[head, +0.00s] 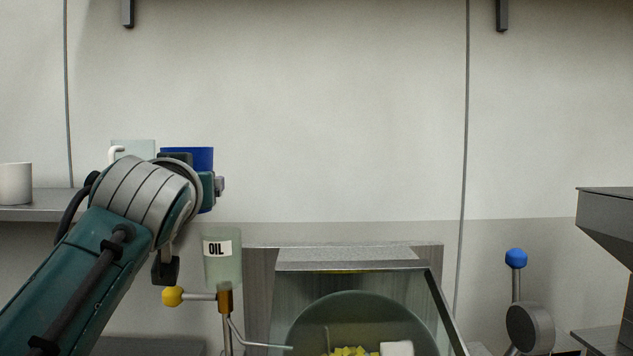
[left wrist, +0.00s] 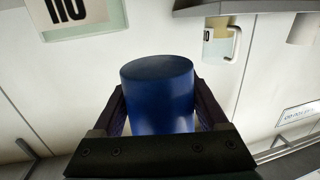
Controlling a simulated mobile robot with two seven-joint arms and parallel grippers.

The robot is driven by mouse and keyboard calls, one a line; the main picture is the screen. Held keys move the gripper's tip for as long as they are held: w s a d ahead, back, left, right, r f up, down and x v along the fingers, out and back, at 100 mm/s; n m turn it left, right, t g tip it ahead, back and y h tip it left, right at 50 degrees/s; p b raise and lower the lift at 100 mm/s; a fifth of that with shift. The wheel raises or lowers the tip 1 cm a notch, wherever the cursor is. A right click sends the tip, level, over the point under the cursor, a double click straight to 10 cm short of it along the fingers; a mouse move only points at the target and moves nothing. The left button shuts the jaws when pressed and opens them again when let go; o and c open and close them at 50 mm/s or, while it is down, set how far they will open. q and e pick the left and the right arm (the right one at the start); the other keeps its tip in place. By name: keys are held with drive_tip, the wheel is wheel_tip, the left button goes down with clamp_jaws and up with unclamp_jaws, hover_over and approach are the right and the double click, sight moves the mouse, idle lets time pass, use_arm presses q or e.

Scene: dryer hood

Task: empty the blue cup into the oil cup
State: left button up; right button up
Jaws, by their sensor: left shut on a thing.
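The blue cup (head: 200,155) is held up by my left gripper (head: 195,178), above and a little left of the oil cup. In the head view my wrist hides much of it; it looks about upright. In the left wrist view the blue cup (left wrist: 160,95) sits between the two dark fingers of my left gripper (left wrist: 158,92). Its contents cannot be made out. The oil cup (head: 230,272) is pale green and translucent, with a white OIL label, standing above a brown valve. It shows partly at the top left of the left wrist view (left wrist: 112,18). My right gripper is not in view.
A white cup (head: 15,184) stands on the left shelf (head: 48,199), with a pale green cup (head: 135,147) beside my wrist. A yellow-knobbed lever (head: 172,296) is below the oil cup. A dark round drum (head: 330,312) holds yellow pieces. A blue-knobbed lever (head: 516,258) stands right.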

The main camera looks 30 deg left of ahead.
use_arm(q)
drive_tip(key=shift+r, duration=0.1)
drive_tip(key=shift+s+r, duration=0.1)
drive_tip(key=m+t, duration=0.1)
drive_tip(key=m, duration=0.3)
drive_tip(key=a+m+p, duration=0.1)
drive_tip(key=m, duration=0.4)
drive_tip(key=s+a+r+m+t, duration=0.1)
drive_tip(key=m, duration=0.4)
drive_tip(key=shift+t+p, duration=0.3)
drive_tip(key=shift+p, duration=0.05)
drive_tip(key=m, duration=0.3)
drive_tip(key=d+m+t, duration=0.1)
drive_tip(key=m, duration=0.1)
drive_tip(key=shift+w+f+m+h, duration=0.25)
drive_tip(key=shift+f+m+h, duration=0.05)
drive_tip(key=shift+h, duration=0.1)
drive_tip(key=shift+w+d+r+m+t+h+p, duration=0.15)
drive_tip(key=shift+d+r+m+p, duration=0.2)
drive_tip(key=shift+m, duration=0.45)
drive_tip(key=shift+w+d+r+m+t+h+p, duration=0.1)
drive_tip(key=shift+m+t+h+p, duration=0.1)
drive_tip(key=shift+m+p, duration=0.45)
drive_tip(key=shift+w+d+r+m+t+h+p, duration=0.15)
drive_tip(key=shift+d+r+m+p, duration=0.1)
drive_tip(key=shift+m, duration=0.7)
